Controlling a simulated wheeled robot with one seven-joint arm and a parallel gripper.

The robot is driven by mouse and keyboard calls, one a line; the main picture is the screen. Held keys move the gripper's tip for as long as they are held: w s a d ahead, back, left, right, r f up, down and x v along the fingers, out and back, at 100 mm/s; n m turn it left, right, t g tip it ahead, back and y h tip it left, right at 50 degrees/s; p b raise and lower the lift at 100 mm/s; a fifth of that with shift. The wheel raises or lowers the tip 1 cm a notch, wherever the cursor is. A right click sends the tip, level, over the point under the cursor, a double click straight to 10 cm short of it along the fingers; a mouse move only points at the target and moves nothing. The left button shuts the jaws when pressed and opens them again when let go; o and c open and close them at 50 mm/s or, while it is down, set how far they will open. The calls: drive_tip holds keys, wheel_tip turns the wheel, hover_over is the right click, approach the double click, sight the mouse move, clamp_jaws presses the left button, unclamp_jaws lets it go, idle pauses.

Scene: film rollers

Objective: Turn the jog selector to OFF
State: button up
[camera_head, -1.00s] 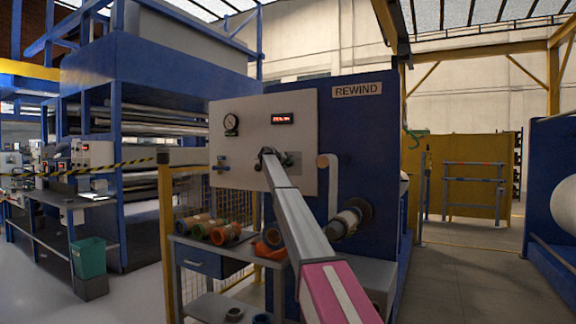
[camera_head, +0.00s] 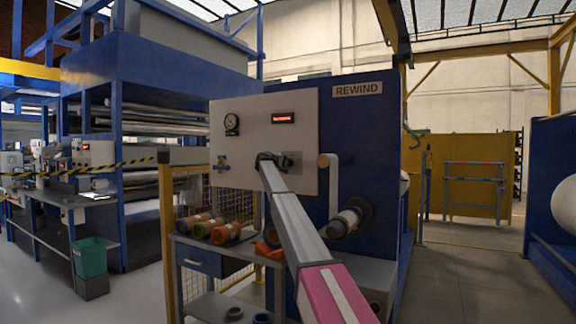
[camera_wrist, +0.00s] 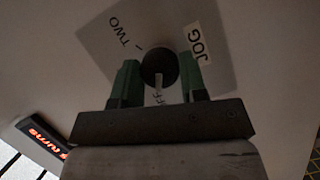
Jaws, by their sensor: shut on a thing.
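The jog selector (camera_wrist: 158,66) is a round black knob with a pale pointer line on a grey plate, seen close in the wrist view. The plate carries the labels TWO, I, JOG and a partly hidden word ending in FF. The pale line points down in the picture, toward the FF letters. My gripper (camera_wrist: 158,80) has its two green fingers on either side of the knob, shut on it. In the head view my gripper (camera_head: 272,160) is at the white panel and hides the knob. The grey plate (camera_head: 291,162) shows just to its right.
A pale curved handle (camera_head: 331,185) stands to the right of my arm. A bench with coloured rolls (camera_head: 221,233) is below.

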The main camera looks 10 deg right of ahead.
drive_tip(key=shift+f, duration=0.1)
drive_tip(key=o, duration=0.9)
drive_tip(key=v, duration=1.1)
